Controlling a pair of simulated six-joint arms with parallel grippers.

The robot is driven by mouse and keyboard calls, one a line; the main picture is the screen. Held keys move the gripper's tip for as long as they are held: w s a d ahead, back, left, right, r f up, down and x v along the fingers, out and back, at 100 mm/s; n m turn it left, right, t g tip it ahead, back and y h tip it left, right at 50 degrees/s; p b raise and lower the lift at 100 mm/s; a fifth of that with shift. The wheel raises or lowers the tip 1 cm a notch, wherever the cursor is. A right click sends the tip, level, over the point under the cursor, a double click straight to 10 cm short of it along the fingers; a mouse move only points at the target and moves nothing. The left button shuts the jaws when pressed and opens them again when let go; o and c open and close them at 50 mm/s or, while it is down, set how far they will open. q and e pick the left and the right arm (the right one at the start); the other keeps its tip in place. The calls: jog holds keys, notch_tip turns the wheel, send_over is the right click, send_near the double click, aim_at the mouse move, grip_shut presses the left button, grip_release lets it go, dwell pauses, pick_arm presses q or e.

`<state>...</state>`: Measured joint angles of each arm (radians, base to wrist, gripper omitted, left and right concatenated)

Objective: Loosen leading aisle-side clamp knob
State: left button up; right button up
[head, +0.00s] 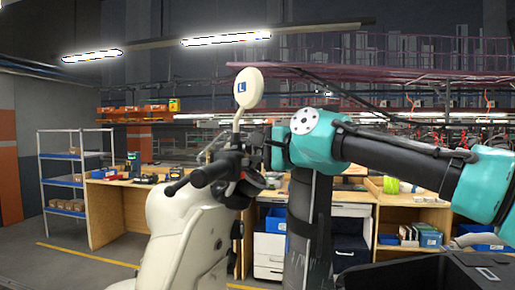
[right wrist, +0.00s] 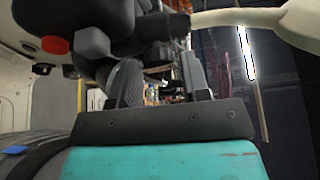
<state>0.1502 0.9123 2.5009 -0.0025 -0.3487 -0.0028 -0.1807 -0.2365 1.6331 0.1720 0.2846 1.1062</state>
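The pale scooter (head: 185,235) stands upright in the middle of the head view, with a black handlebar grip (head: 205,172) and a round mirror (head: 248,87) marked L. My right gripper (head: 256,150) is close by the handlebar, partly hidden among its dark parts. In the right wrist view its two dark fingers (right wrist: 162,75) stand apart, with background showing between them. The handlebar switch housing (right wrist: 95,40), with a red button, is just beyond the fingers; I cannot tell whether they touch it. My left gripper is out of view.
The mirror's pale stem (right wrist: 235,17) crosses the top of the right wrist view. A workbench (head: 120,205) and blue shelving (head: 65,170) stand behind the scooter to the left. A wooden bench (head: 400,215) with bins is behind my right arm. The floor at left is clear.

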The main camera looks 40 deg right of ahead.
jog(key=c, duration=0.6)
jog(key=shift+m+g, duration=0.3)
jog(key=shift+m, duration=0.2)
jog(key=shift+w+r+m+g, duration=0.1)
jog(key=shift+m+g, duration=0.55)
jog(key=shift+m, duration=0.45)
jog(key=shift+r+m+g, duration=0.1)
jog(key=shift+m+g, duration=0.55)
jog(key=shift+m, duration=0.45)
jog(key=shift+y, duration=0.3)
jog(key=o, duration=0.9)
jog(key=shift+o, duration=0.2)
